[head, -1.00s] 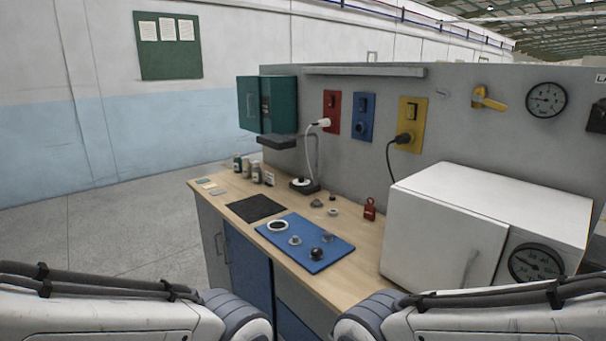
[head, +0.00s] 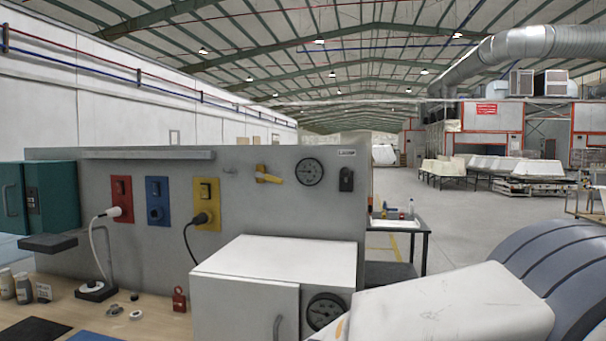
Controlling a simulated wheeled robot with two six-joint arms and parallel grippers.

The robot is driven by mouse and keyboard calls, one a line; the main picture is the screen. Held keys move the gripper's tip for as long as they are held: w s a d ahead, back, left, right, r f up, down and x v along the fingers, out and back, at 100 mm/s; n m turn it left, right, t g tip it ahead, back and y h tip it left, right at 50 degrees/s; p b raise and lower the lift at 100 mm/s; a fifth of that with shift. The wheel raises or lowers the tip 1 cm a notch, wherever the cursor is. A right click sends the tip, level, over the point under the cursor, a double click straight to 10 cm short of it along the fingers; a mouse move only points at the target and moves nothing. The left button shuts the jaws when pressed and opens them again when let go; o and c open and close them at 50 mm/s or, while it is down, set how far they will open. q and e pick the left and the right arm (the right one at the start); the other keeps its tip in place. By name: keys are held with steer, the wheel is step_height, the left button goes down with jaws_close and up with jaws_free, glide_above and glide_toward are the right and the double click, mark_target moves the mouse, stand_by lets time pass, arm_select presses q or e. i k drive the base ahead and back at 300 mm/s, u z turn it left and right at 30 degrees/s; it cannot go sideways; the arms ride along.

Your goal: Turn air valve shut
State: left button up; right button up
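The yellow air valve handle (head: 267,175) is on the grey back panel (head: 330,225), left of a round pressure gauge (head: 309,172). The handle points roughly sideways, tilted slightly down to the right. Part of my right arm shows large at the lower right, but its gripper is out of view. My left gripper is also out of view. Neither gripper shows at the valve.
A white oven-like box (head: 275,275) with a dial stands on the bench below the valve. A dark side table (head: 400,235) stands beyond the panel's right end. Open floor lies further right.

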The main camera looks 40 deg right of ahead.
mark_target(258, 174)
steer(key=u, duration=1.9)
steer(key=k, duration=1.05)
steer(key=z, duration=2.05)
steer(key=i, duration=0.35)
steer(key=u, duration=0.05)
